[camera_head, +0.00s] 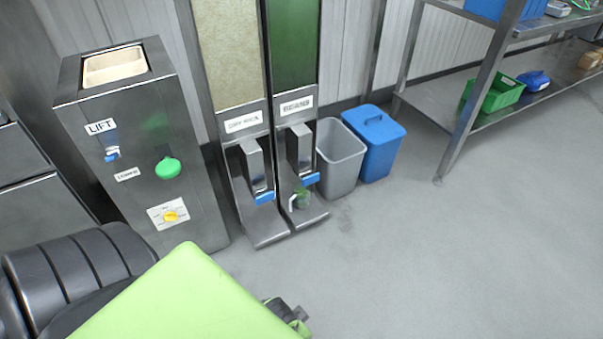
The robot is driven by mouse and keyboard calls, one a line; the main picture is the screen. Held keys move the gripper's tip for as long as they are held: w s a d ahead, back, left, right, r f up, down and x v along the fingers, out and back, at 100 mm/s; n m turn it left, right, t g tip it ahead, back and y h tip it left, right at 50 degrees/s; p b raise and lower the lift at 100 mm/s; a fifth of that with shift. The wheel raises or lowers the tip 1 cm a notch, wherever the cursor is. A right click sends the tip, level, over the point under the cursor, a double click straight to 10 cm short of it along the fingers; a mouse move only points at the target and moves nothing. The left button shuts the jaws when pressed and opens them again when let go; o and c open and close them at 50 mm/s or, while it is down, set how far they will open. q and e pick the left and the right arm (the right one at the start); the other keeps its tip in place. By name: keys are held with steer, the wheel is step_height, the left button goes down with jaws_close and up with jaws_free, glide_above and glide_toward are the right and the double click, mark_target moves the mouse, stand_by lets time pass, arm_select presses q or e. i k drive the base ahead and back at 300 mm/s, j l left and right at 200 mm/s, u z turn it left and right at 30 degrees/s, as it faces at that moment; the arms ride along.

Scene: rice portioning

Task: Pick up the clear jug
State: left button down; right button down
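The clear jug (301,199) is small and see-through with a greenish tint and a pale handle on its left side. It stands on the base ledge of the right-hand dispenser (300,155), under the spout with the blue lever. My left arm comes in from the lower left, and its large light-green part covers the bottom middle. A dark piece of my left gripper (287,314) shows past the green part, below the jug and well apart from it. Its fingers are mostly hidden, so I cannot tell if they are open. My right gripper is not in view.
A second dispenser (249,160) stands left of the jug, and a metal LIFT cabinet (135,150) further left. A grey bin (341,158) and a blue lidded bin (377,143) stand to the right. A metal shelf (445,110) is at the upper right. The grey floor (430,260) is clear.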

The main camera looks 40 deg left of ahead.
mark_target(300, 197)
steer(key=u, duration=1.25)
